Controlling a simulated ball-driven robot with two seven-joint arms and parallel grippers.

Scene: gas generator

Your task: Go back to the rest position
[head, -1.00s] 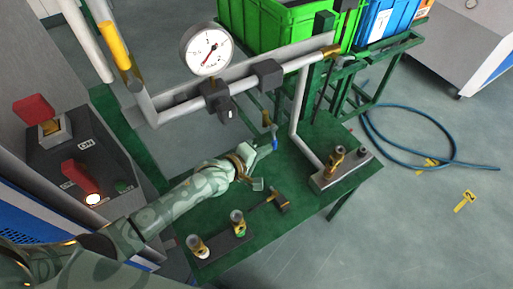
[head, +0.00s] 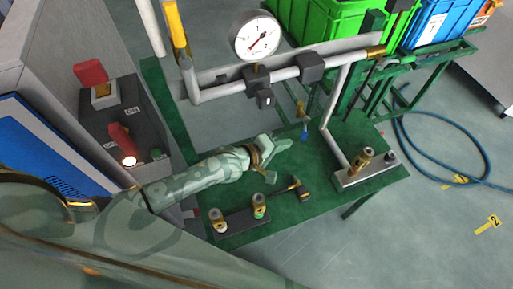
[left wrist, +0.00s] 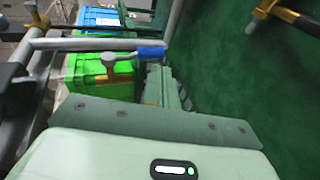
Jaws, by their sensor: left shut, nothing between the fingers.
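My left gripper (head: 278,146) is over the green table (head: 335,207), its fingers pointing right. It is shut and empty. A small blue-handled valve (head: 304,131) hangs from the pipe just right of the fingertips, with a gap between them. In the left wrist view the closed fingers (left wrist: 163,88) are ahead of the palm, and the blue handle (left wrist: 150,53) shows just beyond them. My right gripper is in neither view.
A round pressure gauge (head: 256,37) and grey pipework (head: 223,89) stand behind the gripper. A control box (head: 121,128) with red switches is at the left. A blue hose (head: 446,118) lies on the floor.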

